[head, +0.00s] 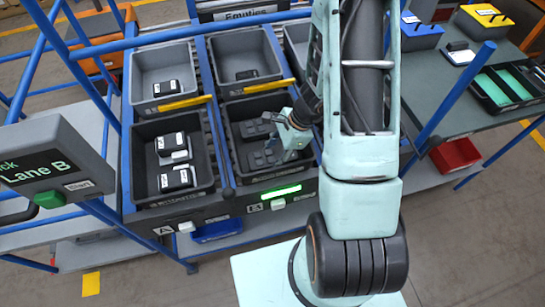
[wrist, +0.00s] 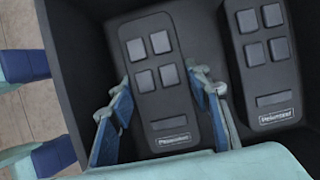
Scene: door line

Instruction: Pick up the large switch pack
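In the wrist view two dark switch packs lie in a dark bin, each with several grey square buttons and a label. The left switch pack (wrist: 158,58) is between the fingers of my gripper (wrist: 163,92). The fingers are apart, one along each side of this pack. The left finger is very near its edge; I cannot tell whether it touches. The right switch pack (wrist: 259,52) lies just beyond the right finger. In the head view my gripper (head: 283,143) is down inside the middle front bin (head: 233,181), partly hiding the packs.
The left front bin (head: 135,170) holds black packs with white labels. Grey bins stand behind, under the Empties sign (head: 250,13). Blue rack posts frame the bins. A Lane B panel (head: 50,165) stands left, and a side table (head: 470,120) with trays stands right.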

